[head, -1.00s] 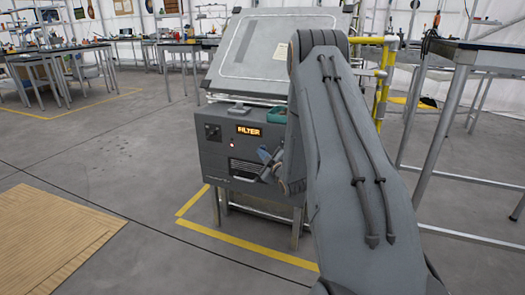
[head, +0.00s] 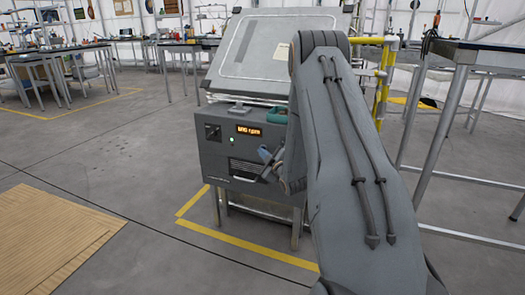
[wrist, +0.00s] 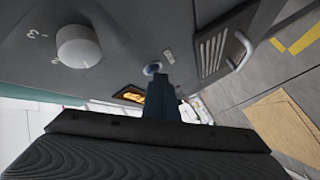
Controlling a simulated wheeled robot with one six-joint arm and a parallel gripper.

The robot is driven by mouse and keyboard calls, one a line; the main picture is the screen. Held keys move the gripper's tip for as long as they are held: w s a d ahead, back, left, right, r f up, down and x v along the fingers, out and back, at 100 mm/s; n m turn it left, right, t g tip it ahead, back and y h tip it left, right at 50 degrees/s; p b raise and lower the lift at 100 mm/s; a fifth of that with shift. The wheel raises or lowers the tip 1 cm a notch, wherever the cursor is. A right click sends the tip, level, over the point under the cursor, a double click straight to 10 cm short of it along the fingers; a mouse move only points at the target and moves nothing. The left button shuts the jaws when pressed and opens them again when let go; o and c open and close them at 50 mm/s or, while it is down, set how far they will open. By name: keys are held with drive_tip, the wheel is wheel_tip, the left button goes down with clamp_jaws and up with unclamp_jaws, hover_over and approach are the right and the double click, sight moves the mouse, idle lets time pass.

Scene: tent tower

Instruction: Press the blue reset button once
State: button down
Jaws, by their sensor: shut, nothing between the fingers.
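My gripper (head: 264,154) is shut and empty, its fingertips close to the front of the grey machine cabinet (head: 212,160). In the wrist view the closed fingers (wrist: 167,84) reach toward a small round blue-grey button (wrist: 152,69) on the panel. The fingertips overlap its edge in the picture; I cannot tell if they touch it. The cabinet's display (head: 248,130) shows orange text that seems to end in "rpm", and a small lamp (head: 232,140) glows green.
A white knob (wrist: 80,45) with numbers sits near the button in the wrist view. A vent (wrist: 211,52) and a metal handle (wrist: 241,50) are on its other side. A tilted board (head: 265,45) stands above the cabinet. Yellow tape (head: 250,246) marks the floor.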

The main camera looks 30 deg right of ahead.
drive_tip(key=shift+s+a+p, duration=0.4)
drive_tip(key=shift+s+a, duration=0.15)
drive_tip(key=shift+a, duration=0.1)
drive_tip(key=shift+a, duration=0.1)
drive_tip(key=shift+s+a+p, duration=0.5)
drive_tip(key=shift+s+a, duration=0.3)
drive_tip(key=shift+a, duration=0.15)
drive_tip(key=shift+s+a+p, duration=0.45)
drive_tip(key=shift+s+a, duration=0.3)
drive_tip(key=shift+a, duration=0.2)
